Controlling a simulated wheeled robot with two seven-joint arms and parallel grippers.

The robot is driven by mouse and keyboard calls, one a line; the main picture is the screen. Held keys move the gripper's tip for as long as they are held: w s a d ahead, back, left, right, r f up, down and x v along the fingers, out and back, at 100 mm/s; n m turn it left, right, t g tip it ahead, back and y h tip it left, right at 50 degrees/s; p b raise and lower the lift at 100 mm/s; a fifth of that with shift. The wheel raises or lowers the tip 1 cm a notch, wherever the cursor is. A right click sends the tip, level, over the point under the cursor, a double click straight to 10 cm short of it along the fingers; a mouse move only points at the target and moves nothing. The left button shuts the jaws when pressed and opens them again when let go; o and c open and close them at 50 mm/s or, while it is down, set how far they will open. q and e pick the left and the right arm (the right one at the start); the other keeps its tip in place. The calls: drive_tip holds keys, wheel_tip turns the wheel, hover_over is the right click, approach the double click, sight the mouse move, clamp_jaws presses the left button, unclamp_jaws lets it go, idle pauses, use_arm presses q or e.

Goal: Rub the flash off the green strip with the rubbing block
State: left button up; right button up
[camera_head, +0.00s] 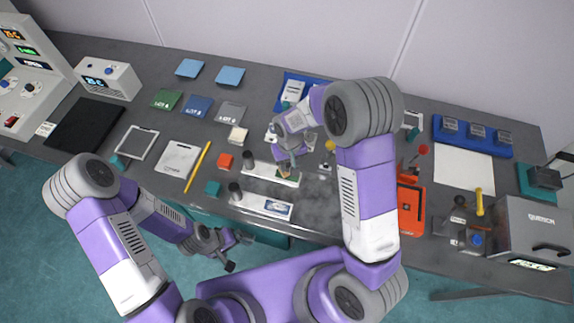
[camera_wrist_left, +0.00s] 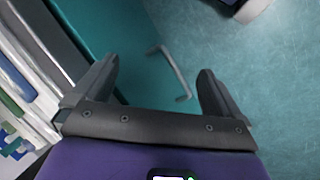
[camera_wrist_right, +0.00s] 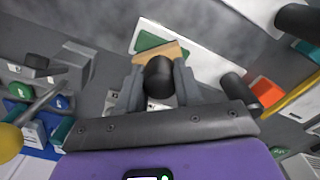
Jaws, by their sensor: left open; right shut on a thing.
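The green strip (camera_wrist_right: 150,41) lies on a white plate (camera_wrist_right: 203,62) in the right wrist view. In the head view only a small green part (camera_head: 294,178) shows beside my right gripper (camera_head: 287,166). My right gripper is shut on the black knob of the rubbing block (camera_wrist_right: 162,52). The block's tan base is over one side of the strip; I cannot tell whether it touches. Flash on the strip is too small to make out. My left gripper (camera_head: 240,252) is open and empty, off the front edge of the table; its open fingers also show in the left wrist view (camera_wrist_left: 158,88).
A second plate (camera_head: 263,206) with a black knob lies in front. An orange device (camera_head: 411,208) stands right of my right arm.

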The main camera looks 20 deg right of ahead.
drive_tip(key=shift+r+p, duration=1.75)
drive_tip(key=shift+r, duration=1)
